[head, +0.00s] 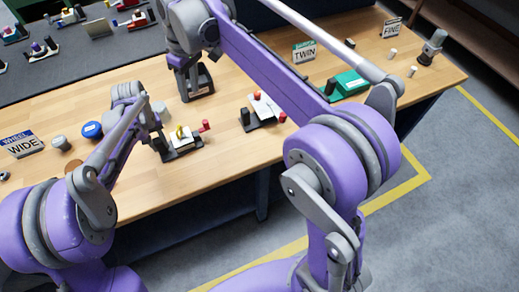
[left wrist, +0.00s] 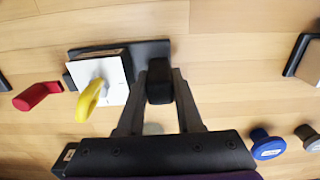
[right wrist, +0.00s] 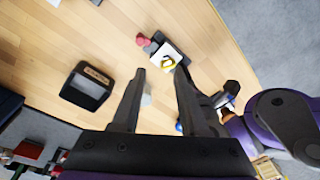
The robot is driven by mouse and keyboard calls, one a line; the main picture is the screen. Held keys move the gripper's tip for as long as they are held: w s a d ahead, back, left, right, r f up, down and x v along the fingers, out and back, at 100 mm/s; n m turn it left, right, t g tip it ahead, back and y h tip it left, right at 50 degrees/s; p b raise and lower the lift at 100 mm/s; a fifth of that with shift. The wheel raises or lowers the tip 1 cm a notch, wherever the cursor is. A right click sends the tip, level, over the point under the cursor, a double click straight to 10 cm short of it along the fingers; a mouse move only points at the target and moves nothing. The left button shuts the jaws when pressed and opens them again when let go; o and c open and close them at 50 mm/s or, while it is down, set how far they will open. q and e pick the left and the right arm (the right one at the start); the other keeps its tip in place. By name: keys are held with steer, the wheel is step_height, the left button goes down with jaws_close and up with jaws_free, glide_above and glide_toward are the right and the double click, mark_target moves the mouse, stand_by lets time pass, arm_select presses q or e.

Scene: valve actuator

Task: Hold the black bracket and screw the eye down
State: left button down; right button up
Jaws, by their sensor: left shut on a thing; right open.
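My left gripper (left wrist: 160,82) is shut on the bracket's black upright (left wrist: 159,88), beside the white block. My right gripper (right wrist: 162,74) is open and empty above the table, with the eye beyond its fingertips in its own wrist view.
A black frame (right wrist: 88,90) stands on the table near my right gripper. A second bracket assembly (head: 264,107) stands to the right. A blue knob (head: 92,130), a grey knob (head: 61,143) and the WIDE sign (head: 24,146) are at left. Bare table lies in front.

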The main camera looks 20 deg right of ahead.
steer(key=s+d+f+m+t, duration=0.2)
steer(key=s+d+f+m, duration=0.1)
steer(key=s, duration=0.7)
steer(key=s+d+f+m+t+h, duration=0.1)
steer(key=s+d+f+m+t, duration=0.2)
steer(key=s+d+f, duration=0.3)
steer(key=shift+s+d+f+m, duration=0.35)
steer(key=shift+s+d, duration=0.6)
steer(key=shift+s, duration=1)
steer(key=shift+r, duration=0.1)
step_height(320, 180, up, 7)
steer(key=m+g+y, duration=0.2)
steer(key=m+g, duration=0.2)
steer(key=m, duration=0.3)
glide_above(177, 128)
steer(key=s+d, duration=0.1)
steer(key=d, duration=0.1)
steer(key=x, duration=0.7)
steer(key=d+x, duration=0.1)
steer(key=x, duration=0.3)
steer(key=shift+s+a+f, duration=0.1)
steer(key=shift+s+f, duration=0.15)
steer(key=shift+f, duration=0.1)
jaws_close()
